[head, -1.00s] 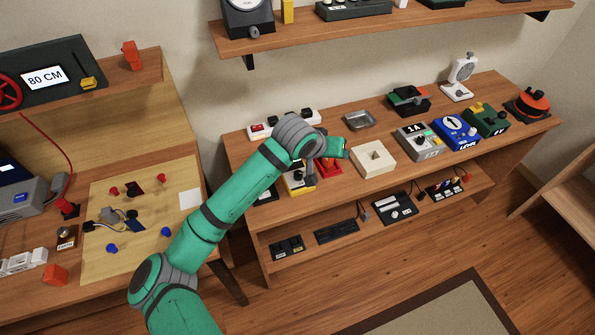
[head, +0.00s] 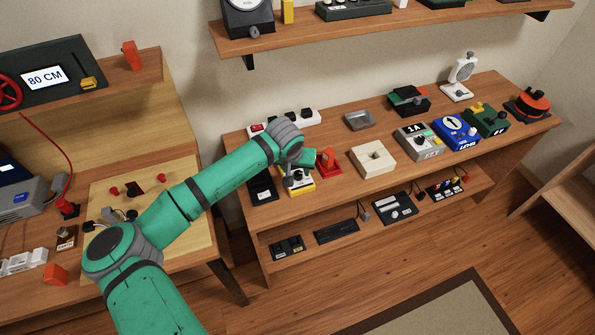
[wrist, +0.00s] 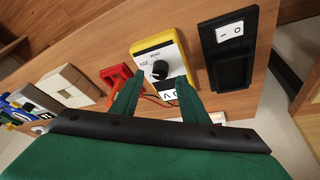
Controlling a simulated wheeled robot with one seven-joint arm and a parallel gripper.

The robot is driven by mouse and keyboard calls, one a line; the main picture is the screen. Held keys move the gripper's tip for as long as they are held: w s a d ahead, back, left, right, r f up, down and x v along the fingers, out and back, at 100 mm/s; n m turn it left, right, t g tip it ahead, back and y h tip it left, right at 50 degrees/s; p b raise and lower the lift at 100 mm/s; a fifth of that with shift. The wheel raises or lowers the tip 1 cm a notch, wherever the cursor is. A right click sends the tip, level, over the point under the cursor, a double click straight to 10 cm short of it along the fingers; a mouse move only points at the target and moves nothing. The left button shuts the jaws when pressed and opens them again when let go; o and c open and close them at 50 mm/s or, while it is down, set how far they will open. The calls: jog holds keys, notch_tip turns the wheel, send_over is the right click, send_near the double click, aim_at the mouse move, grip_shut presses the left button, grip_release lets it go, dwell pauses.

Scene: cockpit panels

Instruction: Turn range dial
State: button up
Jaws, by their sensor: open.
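The range dial (wrist: 160,70) is a black knob on the pale face of a yellow-edged meter (wrist: 152,50) in the wrist view. Markings are printed around the knob. My gripper (wrist: 160,80) is open, with one green finger to each side of the dial in the picture. I cannot tell how near the fingertips are to the knob, and no contact shows. In the head view the meter (head: 302,190) lies at the left of the workbench, partly hidden under my wrist and gripper.
A red stand (head: 329,163) is right of the meter, and a black switch panel (head: 262,187) is at its left. A white strip with buttons (head: 308,118) lies behind.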

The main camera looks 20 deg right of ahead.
aim_at(298, 173)
jog(key=shift+x, duration=1.55)
grip_shut()
jog(key=shift+m, duration=0.3)
jog(key=m+g+h, duration=0.1)
jog(key=m, duration=0.2)
jog(key=m+g, duration=0.1)
jog(key=m, duration=0.2)
jog(key=shift+w+a+h, duration=0.15)
jog(key=shift+h, duration=0.25)
jog(key=m+g, duration=0.1)
jog(key=m, duration=0.2)
jog(key=m+g, duration=0.1)
jog(key=m, duration=0.2)
jog(key=shift+w+g, duration=0.2)
jog(key=shift+g, duration=0.1)
jog(key=shift+w+a+m, duration=0.1)
jog(key=shift+m, duration=0.4)
jog(key=shift+m, duration=0.3)
